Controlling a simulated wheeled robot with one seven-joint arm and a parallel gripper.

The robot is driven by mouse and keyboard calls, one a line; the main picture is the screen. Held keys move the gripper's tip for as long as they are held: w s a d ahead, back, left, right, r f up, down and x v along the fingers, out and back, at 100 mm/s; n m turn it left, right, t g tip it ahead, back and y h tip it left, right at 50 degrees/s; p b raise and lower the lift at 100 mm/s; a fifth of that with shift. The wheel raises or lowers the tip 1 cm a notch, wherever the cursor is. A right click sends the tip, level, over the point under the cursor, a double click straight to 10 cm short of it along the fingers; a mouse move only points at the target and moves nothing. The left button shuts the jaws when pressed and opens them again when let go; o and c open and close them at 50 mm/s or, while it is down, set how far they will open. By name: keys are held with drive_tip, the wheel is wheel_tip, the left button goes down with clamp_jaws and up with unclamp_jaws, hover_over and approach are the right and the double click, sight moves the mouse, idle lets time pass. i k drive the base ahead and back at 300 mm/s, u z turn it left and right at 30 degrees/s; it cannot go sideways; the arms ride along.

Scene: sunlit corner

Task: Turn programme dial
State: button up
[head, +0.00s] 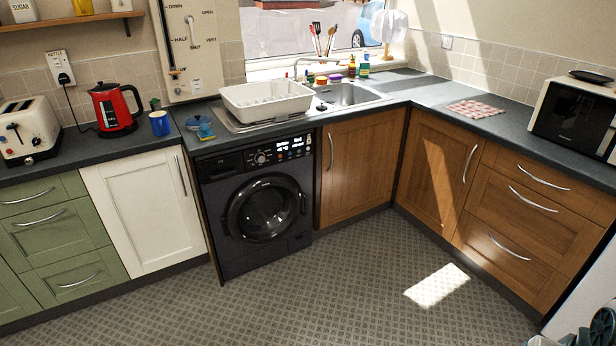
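The programme dial (260,158) is a small round knob on the upper control panel of a black washing machine (227,245). It sits left of a lit display (293,147) with white text. The dial is small in the head view, and I cannot read its pointer position. The machine's round door (265,208) is closed. It stands under the worktop between a white cupboard (147,212) and a wooden cupboard (360,167). My gripper is not in view.
The patterned floor (330,275) before the machine is clear. Above it, a white dish rack (267,101) stands on the worktop beside the sink (347,95). Dark round shapes (603,326) show at the lower right corner; I cannot tell what they are.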

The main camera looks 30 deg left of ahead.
sight(260, 158)
drive_tip(key=z, duration=0.15)
drive_tip(key=k, duration=0.45)
drive_tip(key=z, duration=0.4)
drive_tip(key=i, duration=1.6)
drive_tip(key=u, duration=0.75)
drive_tip(key=i, duration=1.15)
drive_tip(key=u, duration=1.65)
drive_tip(key=i, duration=0.7)
drive_tip(key=u, duration=0.7)
